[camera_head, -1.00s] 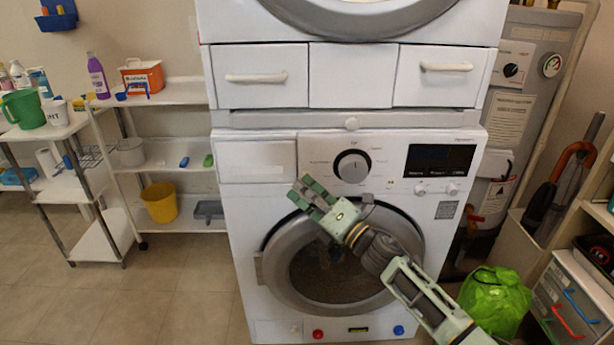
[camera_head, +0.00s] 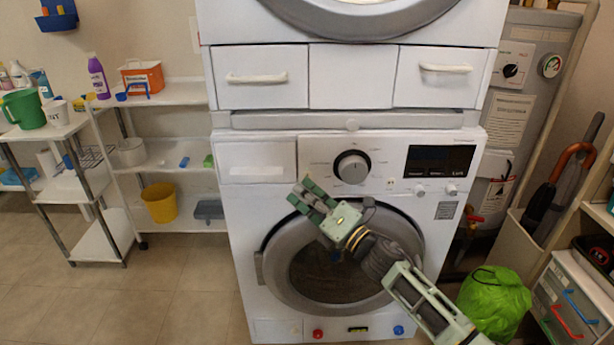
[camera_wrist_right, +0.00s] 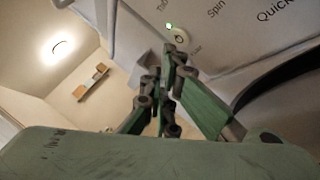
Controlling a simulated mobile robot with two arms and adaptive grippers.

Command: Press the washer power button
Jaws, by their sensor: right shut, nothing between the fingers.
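The white washer (camera_head: 240,215) stands in the middle of the head view, with a round door, a dial (camera_head: 352,167) and a dark display (camera_head: 440,161). In the right wrist view the round power button (camera_wrist_right: 181,38) shows on the white panel beside a lit green light (camera_wrist_right: 169,26). My right gripper (camera_head: 304,188) is shut and empty, low on the panel left of the dial. In the wrist view its fingertips (camera_wrist_right: 171,50) are right by the button; I cannot tell whether they touch. The button is not discernible in the head view. My left gripper is out of view.
A second white machine (camera_head: 350,75) with drawers is stacked above the washer. Shelves with a yellow bucket (camera_head: 160,202) stand at the left. A green bag (camera_head: 495,300) lies at the lower right near a drawer unit (camera_head: 565,305).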

